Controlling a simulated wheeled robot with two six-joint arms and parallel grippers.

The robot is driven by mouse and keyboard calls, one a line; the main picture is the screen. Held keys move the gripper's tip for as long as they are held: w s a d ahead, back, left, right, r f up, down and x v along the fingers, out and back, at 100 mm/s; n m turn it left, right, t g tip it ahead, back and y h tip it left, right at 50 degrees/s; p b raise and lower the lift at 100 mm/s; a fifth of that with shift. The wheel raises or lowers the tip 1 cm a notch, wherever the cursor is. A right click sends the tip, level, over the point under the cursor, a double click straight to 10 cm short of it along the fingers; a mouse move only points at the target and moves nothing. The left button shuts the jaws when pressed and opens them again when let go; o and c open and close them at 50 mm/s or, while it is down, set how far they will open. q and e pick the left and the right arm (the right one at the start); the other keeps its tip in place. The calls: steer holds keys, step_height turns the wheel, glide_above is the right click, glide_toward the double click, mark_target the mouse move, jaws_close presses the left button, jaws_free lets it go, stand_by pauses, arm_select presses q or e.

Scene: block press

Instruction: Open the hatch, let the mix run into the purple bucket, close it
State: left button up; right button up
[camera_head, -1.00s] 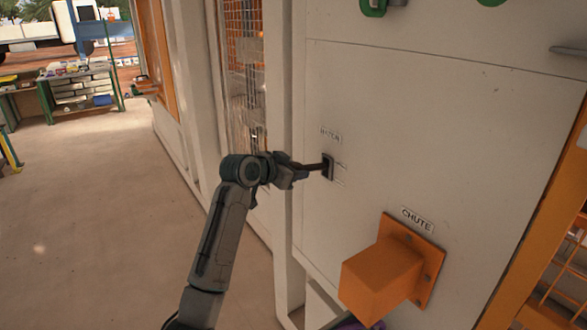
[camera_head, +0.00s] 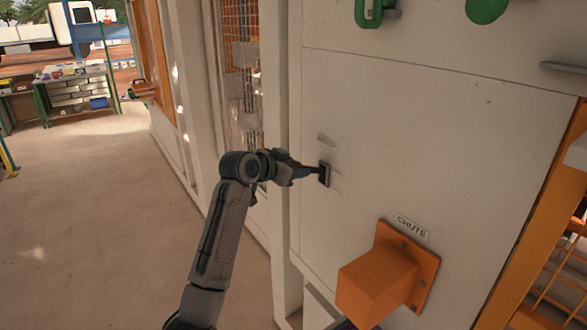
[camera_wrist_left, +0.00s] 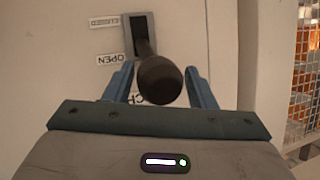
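The hatch lever has a dark round knob (camera_wrist_left: 160,80) and comes out of a dark slot plate (camera_head: 324,174) in the pale machine wall. In the left wrist view the slot (camera_wrist_left: 139,34) has a CLOSED label at its upper end and an OPEN label (camera_wrist_left: 113,59) lower down. The lever sits toward the OPEN side, though the knob hides part of it. My left gripper (camera_head: 311,170) is at the lever, with its blue fingers apart on either side of the knob. The orange chute (camera_head: 378,283) juts out below. My right gripper is out of view.
A green handle (camera_head: 371,12) and a green knob (camera_head: 487,8) are higher on the wall. A mesh guard (camera_head: 240,80) stands left of the panel. Open floor (camera_head: 80,220) lies to the left, with a workbench (camera_head: 75,90) far back.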

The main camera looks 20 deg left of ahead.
arm_select(q)
steer(key=shift+o, duration=0.5)
steer(key=shift+f, duration=0.1)
steer(key=shift+s+a, duration=0.15)
steer(key=shift+s, duration=0.1)
steer(key=b+v, duration=0.4)
steer(key=v, duration=0.6)
steer(key=shift+r, duration=0.2)
